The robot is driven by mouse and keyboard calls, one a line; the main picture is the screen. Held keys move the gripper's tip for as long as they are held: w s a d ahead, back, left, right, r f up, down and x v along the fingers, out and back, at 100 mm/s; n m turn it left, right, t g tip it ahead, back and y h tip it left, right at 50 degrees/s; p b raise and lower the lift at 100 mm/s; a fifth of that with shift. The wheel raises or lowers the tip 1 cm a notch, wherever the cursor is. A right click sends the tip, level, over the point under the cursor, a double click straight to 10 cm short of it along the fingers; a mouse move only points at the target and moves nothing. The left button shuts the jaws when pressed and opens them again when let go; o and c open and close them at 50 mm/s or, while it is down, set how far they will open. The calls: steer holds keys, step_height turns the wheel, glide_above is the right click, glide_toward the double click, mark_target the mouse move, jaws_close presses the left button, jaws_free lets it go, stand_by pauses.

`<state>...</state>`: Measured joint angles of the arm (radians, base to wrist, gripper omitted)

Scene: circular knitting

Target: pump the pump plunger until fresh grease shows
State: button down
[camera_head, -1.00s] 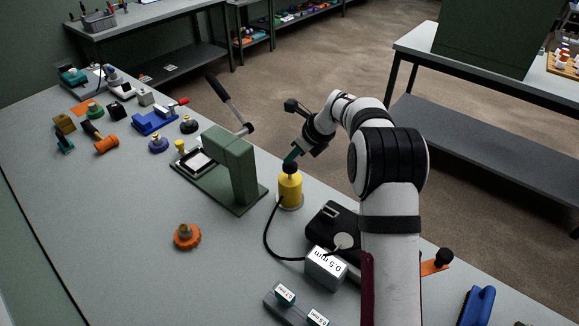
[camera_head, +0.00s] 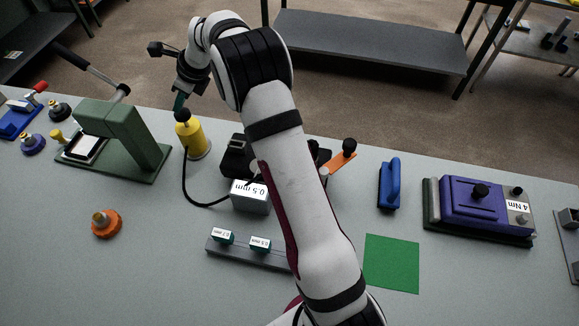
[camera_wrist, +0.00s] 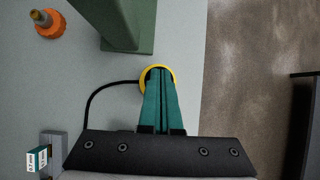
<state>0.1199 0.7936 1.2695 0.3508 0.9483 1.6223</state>
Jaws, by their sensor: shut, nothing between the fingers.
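The yellow grease pump (camera_head: 197,142) stands upright on the bench. The black knob of its plunger (camera_head: 182,115) is on top. My gripper (camera_head: 180,106), with green fingers, is shut and empty, pointing down right at the knob. It seems to touch the knob or hover just above it; I cannot tell which. In the wrist view, the finger ends (camera_wrist: 161,72) cover most of the knob, and the pump's yellow rim (camera_wrist: 144,80) shows around them. A black hose (camera_head: 187,186) runs from the pump toward the 0.5 mm block. I see no grease.
A green press (camera_head: 125,140) with a long lever stands left of the pump. A grey 0.5 mm block (camera_head: 250,202) and a black device (camera_head: 236,157) sit to its right. An orange knob (camera_head: 106,223) lies front left. Bench between the orange knob and hose is clear.

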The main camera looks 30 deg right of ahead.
steer(key=shift+f, duration=0.1)
steer(key=shift+f, duration=0.6)
steer(key=shift+r, duration=0.75)
steer(key=shift+f, duration=0.1)
stand_by(0.7)
